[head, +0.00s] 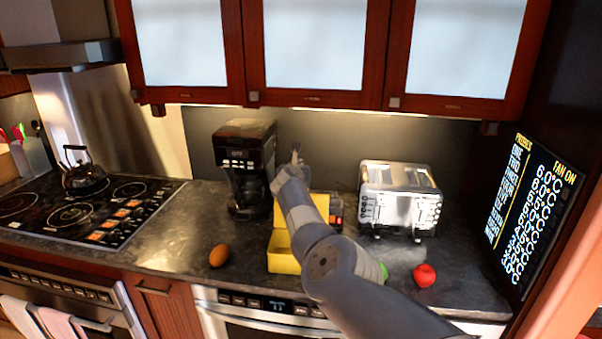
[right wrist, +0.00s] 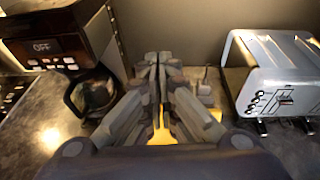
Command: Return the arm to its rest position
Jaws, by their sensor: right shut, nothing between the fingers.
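My right arm reaches from the lower right over the counter in the head view. My right gripper (head: 296,157) is up near the back wall, between the coffee maker and the toaster. In the right wrist view its fingers (right wrist: 161,62) are together with nothing between them. The gripper is above a yellow open box (head: 283,252), which the arm partly hides. My left gripper is not in view.
A black coffee maker (head: 245,165) stands left of the gripper and a silver toaster (head: 399,197) right of it. An orange fruit (head: 219,255) and a red apple (head: 425,275) lie on the counter. Cabinets (head: 315,48) hang above. A kettle (head: 83,170) sits on the stove.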

